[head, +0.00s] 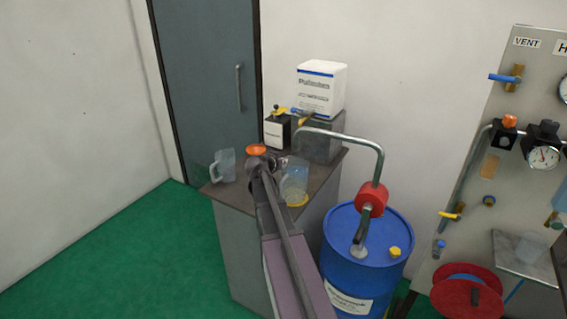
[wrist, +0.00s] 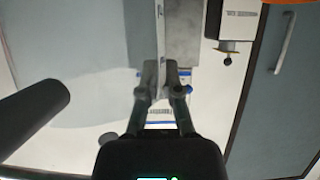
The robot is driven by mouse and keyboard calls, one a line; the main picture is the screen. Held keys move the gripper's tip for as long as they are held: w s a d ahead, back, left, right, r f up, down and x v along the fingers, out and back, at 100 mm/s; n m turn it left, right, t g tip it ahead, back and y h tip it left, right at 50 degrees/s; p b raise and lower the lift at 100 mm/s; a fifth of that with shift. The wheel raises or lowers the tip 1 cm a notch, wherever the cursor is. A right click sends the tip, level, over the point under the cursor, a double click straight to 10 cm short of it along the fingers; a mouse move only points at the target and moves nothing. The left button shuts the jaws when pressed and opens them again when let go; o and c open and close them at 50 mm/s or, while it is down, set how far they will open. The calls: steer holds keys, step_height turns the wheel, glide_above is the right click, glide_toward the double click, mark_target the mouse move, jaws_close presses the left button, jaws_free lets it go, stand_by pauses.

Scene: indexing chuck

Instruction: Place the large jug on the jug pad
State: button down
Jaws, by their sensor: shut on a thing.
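A clear jug (head: 295,178), which looks like the large jug, is at the right of the cabinet top in the head view. My gripper (wrist: 164,70) is shut on its handle; the jug's translucent wall (wrist: 90,85) fills the left of the wrist view. A yellow disc (head: 298,202), likely the jug pad, shows at the jug's base near the cabinet's front right edge. I cannot tell whether the jug touches it. In the head view my arm hides part of the handle and the fingertips.
Another clear jug (head: 223,165) stands at the cabinet's left. An orange disc (head: 256,149) shows behind my wrist. A black box (head: 277,133) and a white canister (head: 320,88) on a grey block stand behind. A blue drum (head: 366,250) with a bent pump pipe stands close right.

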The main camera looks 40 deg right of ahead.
steer(key=shift+f, duration=0.15)
steer(key=c, duration=0.8)
jaws_free()
steer(key=shift+s+a+r, duration=0.1)
steer(key=shift+a+r, duration=0.05)
steer(key=shift+r, duration=0.1)
steer(key=p+v, duration=0.4)
steer(key=v, duration=0.7)
steer(key=shift+a+p, duration=0.35)
steer(key=shift+p, duration=0.05)
steer(key=shift+s+r, duration=0.1)
steer(key=shift+s, duration=0.05)
